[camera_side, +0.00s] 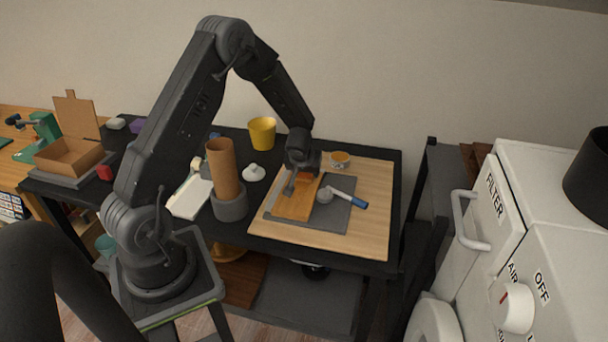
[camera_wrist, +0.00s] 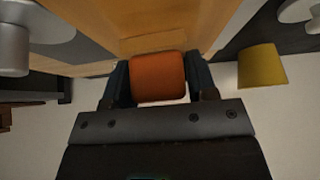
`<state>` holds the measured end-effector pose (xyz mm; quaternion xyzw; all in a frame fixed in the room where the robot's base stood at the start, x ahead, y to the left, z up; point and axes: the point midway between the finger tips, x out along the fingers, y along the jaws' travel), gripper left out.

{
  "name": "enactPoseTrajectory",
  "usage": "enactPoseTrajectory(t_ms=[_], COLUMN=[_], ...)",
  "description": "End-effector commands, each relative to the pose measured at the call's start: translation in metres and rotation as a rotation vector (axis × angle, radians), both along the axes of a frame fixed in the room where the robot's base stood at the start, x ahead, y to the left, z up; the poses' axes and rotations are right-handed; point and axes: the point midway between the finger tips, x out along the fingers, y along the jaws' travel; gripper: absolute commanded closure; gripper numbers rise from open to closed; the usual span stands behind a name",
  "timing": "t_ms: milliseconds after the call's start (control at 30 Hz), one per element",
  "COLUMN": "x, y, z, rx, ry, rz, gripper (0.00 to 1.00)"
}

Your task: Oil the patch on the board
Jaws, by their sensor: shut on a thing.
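My gripper (camera_side: 301,178) is shut on an orange block-shaped pad (camera_wrist: 158,76), which fills the space between the two fingers in the wrist view. In the side view the gripper hangs low over the far end of an orange-brown wooden board (camera_side: 293,208). The board also shows in the wrist view (camera_wrist: 160,18), just beyond the pad. Whether the pad touches the board I cannot tell. I cannot make out a distinct patch. The board lies on a dark grey mat (camera_side: 335,217). A small open tin (camera_side: 340,158) stands behind it to the right.
A cardboard tube (camera_side: 222,165) in a grey holder and a white knobbed thing (camera_side: 253,173) stand left. A yellow cup (camera_side: 262,133) stands behind. The light wooden worktop (camera_side: 375,220) is clear at right.

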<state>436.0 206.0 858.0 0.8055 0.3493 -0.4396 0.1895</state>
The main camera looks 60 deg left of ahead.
Motion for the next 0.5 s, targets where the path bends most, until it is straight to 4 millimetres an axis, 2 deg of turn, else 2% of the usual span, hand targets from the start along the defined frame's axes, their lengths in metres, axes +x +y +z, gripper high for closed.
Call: enactPoseTrajectory(t_ms=[500], x=[-0.033], y=[-0.034], z=[0.000], rx=[0.000], ry=[0.005], rz=[-0.004], gripper=[0.70])
